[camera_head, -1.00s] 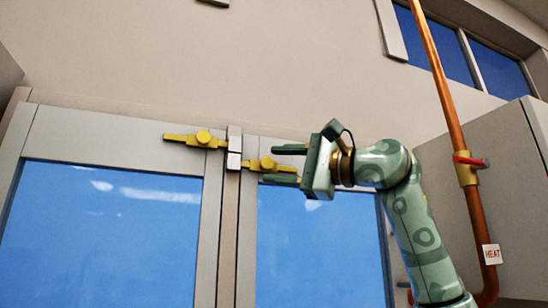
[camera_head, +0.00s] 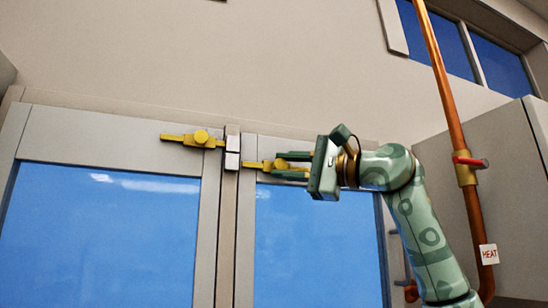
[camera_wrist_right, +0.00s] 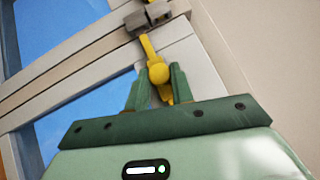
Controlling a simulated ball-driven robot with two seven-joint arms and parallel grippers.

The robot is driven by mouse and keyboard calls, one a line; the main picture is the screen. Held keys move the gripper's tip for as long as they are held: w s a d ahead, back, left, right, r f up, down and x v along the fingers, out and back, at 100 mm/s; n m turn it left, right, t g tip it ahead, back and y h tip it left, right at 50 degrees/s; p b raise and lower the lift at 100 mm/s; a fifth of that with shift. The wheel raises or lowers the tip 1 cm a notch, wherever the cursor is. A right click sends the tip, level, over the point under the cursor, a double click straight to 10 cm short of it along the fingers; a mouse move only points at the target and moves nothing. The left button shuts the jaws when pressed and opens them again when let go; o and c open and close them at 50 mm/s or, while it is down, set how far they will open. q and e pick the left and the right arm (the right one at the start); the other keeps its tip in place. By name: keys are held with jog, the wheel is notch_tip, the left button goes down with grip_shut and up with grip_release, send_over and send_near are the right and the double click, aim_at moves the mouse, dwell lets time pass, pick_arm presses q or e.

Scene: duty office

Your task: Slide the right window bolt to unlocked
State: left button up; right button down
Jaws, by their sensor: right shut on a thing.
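The right window bolt (camera_head: 256,165) is a yellow bar with a round knob on the top rail of the right window. It also shows in the right wrist view (camera_wrist_right: 147,46), with its knob (camera_wrist_right: 158,74) between the fingers. My right gripper (camera_head: 279,164) is shut on the knob, one dark green finger above and one below. In the wrist view the fingers (camera_wrist_right: 158,83) stand on both sides of the knob. The bolt's left end lies close to the pale centre block (camera_head: 233,160); I cannot tell whether they touch. My left gripper is not in view.
A similar yellow left bolt (camera_head: 185,139) sits on the left window's top rail, its end at the centre block. A copper pipe (camera_head: 446,100) with a red-handled valve (camera_head: 467,166) and a grey cabinet (camera_head: 490,150) stand to the right of my arm.

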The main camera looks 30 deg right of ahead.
jog(key=shift+d, duration=0.45)
jog(key=shift+a, duration=0.1)
jog(key=c, duration=1.6)
grip_release()
jog(key=o, duration=0.4)
jog(key=shift+s+d, duration=0.1)
jog(key=shift+d, duration=0.15)
jog(key=shift+s+d+f+b, duration=0.15)
jog(key=shift+s+f+b, duration=0.05)
jog(key=shift+s+b, duration=0.2)
jog(key=b+v, duration=0.2)
jog(key=v, duration=1.3)
jog(key=shift+s+b, duration=0.25)
jog(key=shift+b, duration=0.1)
